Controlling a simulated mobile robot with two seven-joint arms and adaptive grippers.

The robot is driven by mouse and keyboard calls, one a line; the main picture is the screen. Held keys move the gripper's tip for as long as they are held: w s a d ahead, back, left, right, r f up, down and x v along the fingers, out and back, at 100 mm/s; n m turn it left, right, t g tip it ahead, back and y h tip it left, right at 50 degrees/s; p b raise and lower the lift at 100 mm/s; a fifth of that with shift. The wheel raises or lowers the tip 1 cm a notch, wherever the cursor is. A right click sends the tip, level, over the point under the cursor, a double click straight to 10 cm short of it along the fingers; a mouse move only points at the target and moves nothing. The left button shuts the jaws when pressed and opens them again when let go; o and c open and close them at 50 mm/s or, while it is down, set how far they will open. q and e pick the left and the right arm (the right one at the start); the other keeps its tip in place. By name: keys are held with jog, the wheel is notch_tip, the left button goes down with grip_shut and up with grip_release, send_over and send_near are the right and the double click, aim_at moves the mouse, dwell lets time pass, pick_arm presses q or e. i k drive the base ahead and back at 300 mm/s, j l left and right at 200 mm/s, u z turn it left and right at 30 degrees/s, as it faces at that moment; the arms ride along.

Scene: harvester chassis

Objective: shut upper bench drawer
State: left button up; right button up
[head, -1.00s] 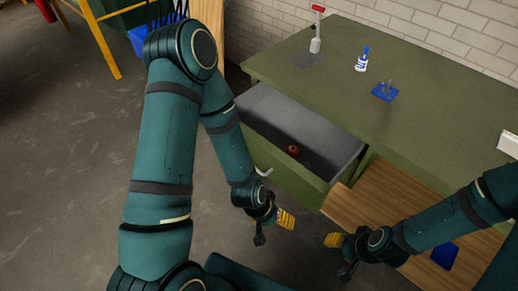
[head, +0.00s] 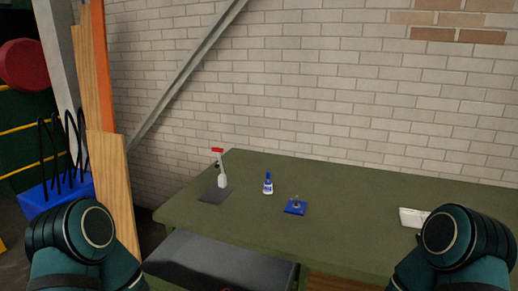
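The upper bench drawer (head: 215,262) stands open at the bottom of the head view, under the left part of the green workbench (head: 340,210). Its dark grey inside shows, and a bit of a reddish item is at the picture's lower edge. The drawer's front and handle are out of the frame. Only upper parts of my two arms show, at the lower left and lower right. Both grippers are below the picture, so their states and their distance from the drawer are hidden.
Wooden boards (head: 112,185) and a blue bin (head: 55,195) stand at the left. A brick wall is behind.

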aim_at(186, 261)
jog(key=j+z, duration=0.15)
jog(key=j, duration=0.3)
jog(key=k+j+z, duration=0.1)
jog(key=j, duration=0.35)
jog(key=k+j+z, duration=0.15)
jog(key=j, duration=0.25)
jog(key=k+j+z, duration=0.15)
jog(key=j, duration=0.3)
jog(key=i+j, duration=0.1)
jog(key=j, duration=0.3)
jog(key=i+j, duration=0.15)
jog(key=i, duration=0.1)
